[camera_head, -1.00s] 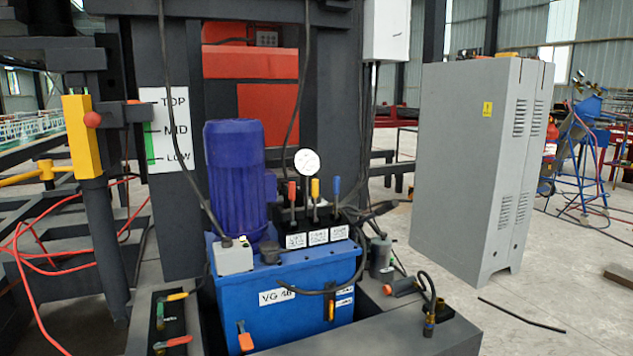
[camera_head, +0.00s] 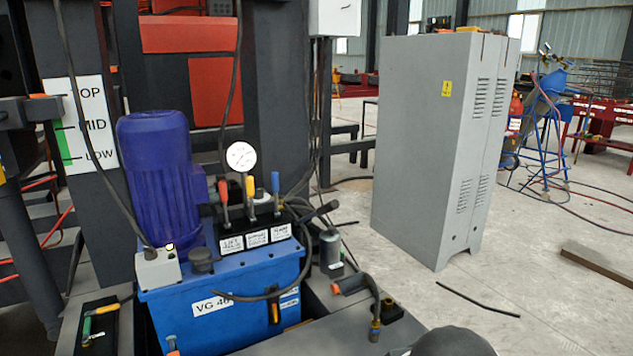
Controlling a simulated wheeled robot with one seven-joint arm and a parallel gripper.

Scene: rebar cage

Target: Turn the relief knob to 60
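The blue hydraulic power unit (camera_head: 240,270), marked VG 46, stands left of centre with a purple-blue motor (camera_head: 160,175). A round white pressure gauge (camera_head: 241,157) rises above a black valve block (camera_head: 256,228). The block carries red, yellow and blue levers and white labels, LIFT on the left one. A dark round cap (camera_head: 202,260) sits on the tank top. An orange-ended fitting (camera_head: 350,284) is to the right of the tank. I cannot tell which part is the relief knob, and no 60 mark is readable. My gripper is not in view.
A tall grey cabinet (camera_head: 430,140) stands right of the unit on open concrete floor. A loose black bar (camera_head: 477,300) lies in front of it. A TOP/MID/LOW scale (camera_head: 85,125) is at left. Black hoses and cables hang around the unit. A dark rounded shape is at the bottom edge.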

